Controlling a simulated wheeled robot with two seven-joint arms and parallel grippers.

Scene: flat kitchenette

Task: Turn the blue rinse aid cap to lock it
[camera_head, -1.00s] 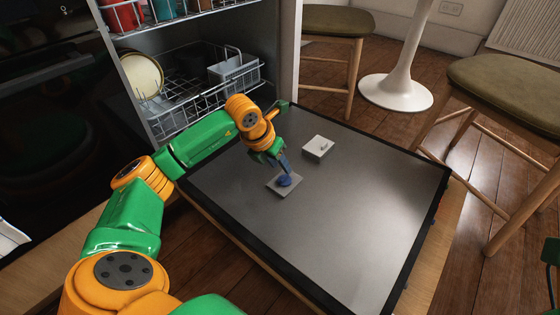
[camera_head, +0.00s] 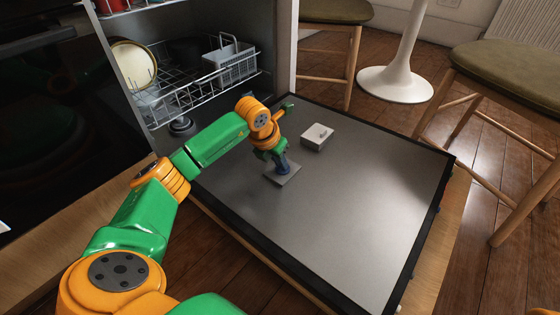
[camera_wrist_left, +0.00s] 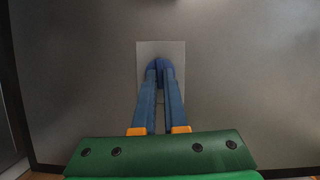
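The plate also shows in the head view (camera_head: 290,180), where my gripper mostly hides the cap. My left gripper (camera_head: 282,169) reaches down onto the cap. In the left wrist view its two blue fingers (camera_wrist_left: 159,76) are close together, with a narrow gap, one on each side of the cap's middle. The cap's rim shows around the fingertips. How far the cap is turned cannot be made out. My right gripper is out of view.
A raised pale dispenser box (camera_head: 317,137) stands on the door (camera_head: 360,200) behind the plate. The dishwasher's lower rack (camera_head: 190,100) holds a plate and a basket. A stool (camera_head: 505,85) and a white table base (camera_head: 396,84) stand beyond. The door's near right is bare.

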